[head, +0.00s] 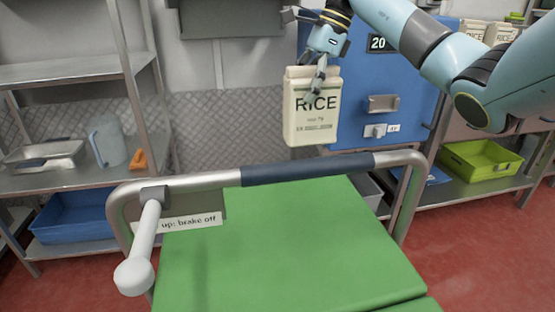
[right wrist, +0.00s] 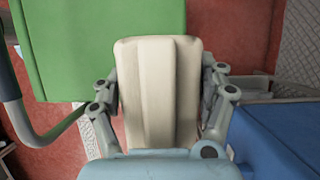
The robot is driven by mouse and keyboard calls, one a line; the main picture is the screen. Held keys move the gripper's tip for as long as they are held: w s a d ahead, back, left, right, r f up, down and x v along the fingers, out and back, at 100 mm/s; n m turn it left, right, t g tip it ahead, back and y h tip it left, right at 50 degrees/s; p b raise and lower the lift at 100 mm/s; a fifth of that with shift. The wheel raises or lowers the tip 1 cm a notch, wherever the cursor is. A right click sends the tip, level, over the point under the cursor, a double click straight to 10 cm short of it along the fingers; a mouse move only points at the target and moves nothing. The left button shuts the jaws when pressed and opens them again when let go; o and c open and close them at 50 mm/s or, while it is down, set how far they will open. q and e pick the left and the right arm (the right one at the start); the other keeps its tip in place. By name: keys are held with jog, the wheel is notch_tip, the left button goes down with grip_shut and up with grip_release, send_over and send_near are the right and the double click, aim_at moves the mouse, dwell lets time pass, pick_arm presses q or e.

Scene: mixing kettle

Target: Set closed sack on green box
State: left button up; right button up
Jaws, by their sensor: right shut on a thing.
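A cream sack (head: 310,125) printed "RICE" hangs upright in my right gripper (head: 319,80). It also fills the middle of the right wrist view (right wrist: 158,95), with one finger on each side of it. The sack is in the air, above the trolley rail in the head view. The large green flat top (head: 290,250), seemingly the green box, lies nearer and lower, behind the rail from my side's view reversed: the rail runs along its far edge. Its top is bare. It also shows at upper left in the wrist view (right wrist: 95,45). My left gripper is not in view.
A metal rail (head: 210,178) with a blue grip borders the green top; a white lever (head: 145,245) stands at its left. A blue cabinet (head: 350,65) is behind the sack. Shelves hold a jug (head: 107,140), a lime crate (head: 482,160) and more rice sacks (head: 472,30).

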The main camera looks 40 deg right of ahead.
pick_arm(q)
jog(key=shift+w+d+r, duration=0.2)
jog(key=shift+w+r, duration=0.05)
jog(key=shift+w, duration=0.1)
pick_arm(e)
jog(key=s+a+f, duration=0.5)
jog(key=a+f, duration=0.2)
jog(key=f, duration=0.2)
jog(key=shift+s, duration=0.25)
pick_arm(q)
jog(key=shift+f, duration=0.15)
pick_arm(e)
jog(key=shift+f, duration=0.15)
jog(key=o, duration=1.8)
jog(key=shift+c, duration=0.2)
pick_arm(q)
jog(key=shift+w+r+p, duration=0.35)
jog(key=shift+r+p, duration=0.35)
jog(key=shift+p, duration=0.1)
pick_arm(e)
jog(key=v, duration=1.2)
